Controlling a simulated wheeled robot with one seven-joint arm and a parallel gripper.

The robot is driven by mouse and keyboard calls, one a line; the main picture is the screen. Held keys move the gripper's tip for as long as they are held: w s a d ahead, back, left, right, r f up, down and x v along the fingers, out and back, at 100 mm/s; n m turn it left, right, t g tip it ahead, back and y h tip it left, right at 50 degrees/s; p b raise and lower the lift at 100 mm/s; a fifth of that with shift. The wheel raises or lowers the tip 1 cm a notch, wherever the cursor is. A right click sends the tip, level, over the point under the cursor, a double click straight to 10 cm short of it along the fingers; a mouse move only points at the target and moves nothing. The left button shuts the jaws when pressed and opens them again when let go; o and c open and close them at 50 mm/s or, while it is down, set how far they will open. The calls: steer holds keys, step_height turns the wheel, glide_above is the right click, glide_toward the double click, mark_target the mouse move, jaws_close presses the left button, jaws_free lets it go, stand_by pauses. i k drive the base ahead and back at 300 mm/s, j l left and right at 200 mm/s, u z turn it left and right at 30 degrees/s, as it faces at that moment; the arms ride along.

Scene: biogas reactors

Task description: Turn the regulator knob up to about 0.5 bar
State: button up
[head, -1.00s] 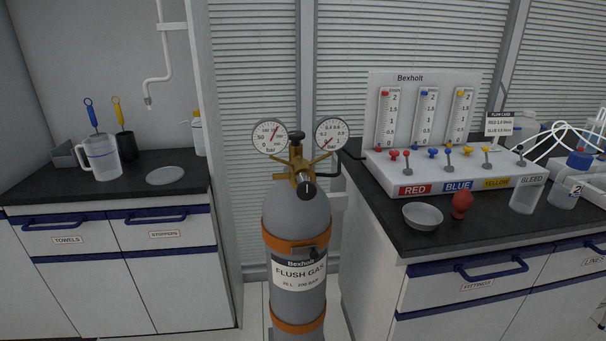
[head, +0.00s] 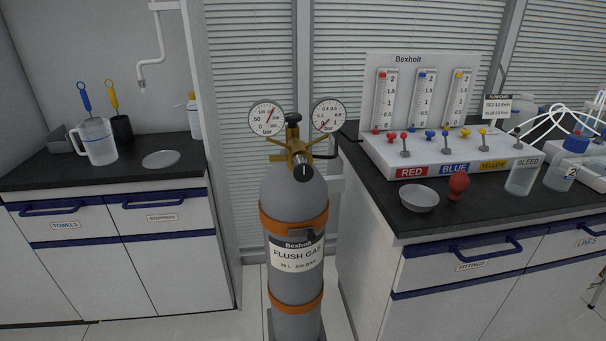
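The grey flush gas cylinder (head: 295,210) stands upright on the floor between the two counters, with orange bands. On its top sits a brass regulator (head: 296,148) with a black regulator knob (head: 303,171) facing me. The left gauge (head: 267,118) has its red needle pointing up and right. The right gauge (head: 327,116), with a scale marked 0.4 and 0.6 at its top, has its needle pointing down and left, at the low end. A black cylinder valve handwheel (head: 293,119) sits between the gauges. My gripper is not in view.
The right counter holds the Bexholt flow panel (head: 420,100), a shallow dish (head: 419,198), a red bulb (head: 458,185) and bottles near its edge. The left counter holds a jug (head: 97,142) and a flat dish (head: 161,158). The floor in front of the cylinder looks clear.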

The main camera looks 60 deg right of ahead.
mark_target(303, 172)
steer(key=j+z, duration=0.45)
steer(key=z, duration=0.25)
steer(key=j+z, duration=0.35)
steer(key=l, duration=0.1)
